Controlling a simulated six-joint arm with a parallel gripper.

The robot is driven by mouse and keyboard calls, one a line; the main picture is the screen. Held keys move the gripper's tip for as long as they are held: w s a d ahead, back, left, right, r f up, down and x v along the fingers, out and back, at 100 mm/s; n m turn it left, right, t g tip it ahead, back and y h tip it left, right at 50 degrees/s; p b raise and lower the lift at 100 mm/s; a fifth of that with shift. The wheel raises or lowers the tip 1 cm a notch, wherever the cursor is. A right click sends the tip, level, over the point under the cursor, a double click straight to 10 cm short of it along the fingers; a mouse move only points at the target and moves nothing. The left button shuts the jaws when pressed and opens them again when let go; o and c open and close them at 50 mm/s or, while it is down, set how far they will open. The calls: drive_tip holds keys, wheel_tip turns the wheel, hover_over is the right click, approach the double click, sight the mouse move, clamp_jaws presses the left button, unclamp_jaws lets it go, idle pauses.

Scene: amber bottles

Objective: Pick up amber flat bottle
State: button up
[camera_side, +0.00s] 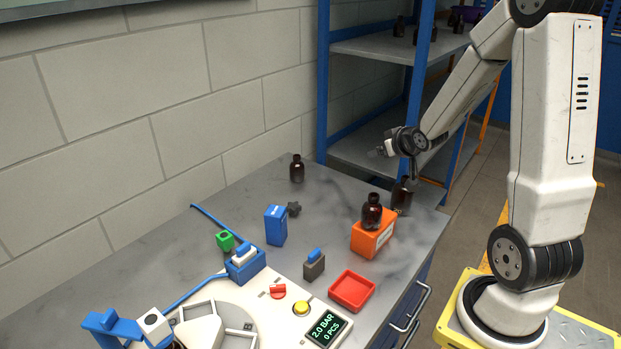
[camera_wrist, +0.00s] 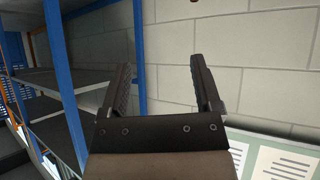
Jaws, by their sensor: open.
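A second bottle (camera_side: 372,213) stands on the orange box (camera_side: 374,238). A third bottle (camera_side: 297,169) stands at the back of the table near the wall. I cannot tell for sure which is flat. My gripper (camera_side: 380,152) is above the table, higher than the bottles and close above the right one. In the wrist view my gripper (camera_wrist: 163,85) is open and empty, facing the wall.
A blue box (camera_side: 276,225), a grey block with a blue top (camera_side: 314,264) and a red tray (camera_side: 352,290) sit at the front. A blue-posted shelf (camera_side: 375,48) stands behind. The table between the back bottle and the orange box is clear.

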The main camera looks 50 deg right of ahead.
drive_tip(key=s+d+m+t+h, duration=0.25)
drive_tip(key=s+d, duration=0.45)
drive_tip(key=d, duration=0.5)
approach(402, 180)
drive_tip(key=w+d+f, duration=0.2)
drive_tip(key=w+d, duration=0.1)
drive_tip(key=shift+n+t+h+x, duration=0.25)
drive_tip(key=shift+x, duration=1)
drive_tip(key=shift+s+d+f, duration=0.1)
drive_tip(key=shift+d+f, duration=0.05)
drive_tip(key=shift+d, duration=0.05)
drive_tip(key=shift+x, duration=2.5)
drive_tip(key=shift+f, duration=0.1)
clamp_jaws()
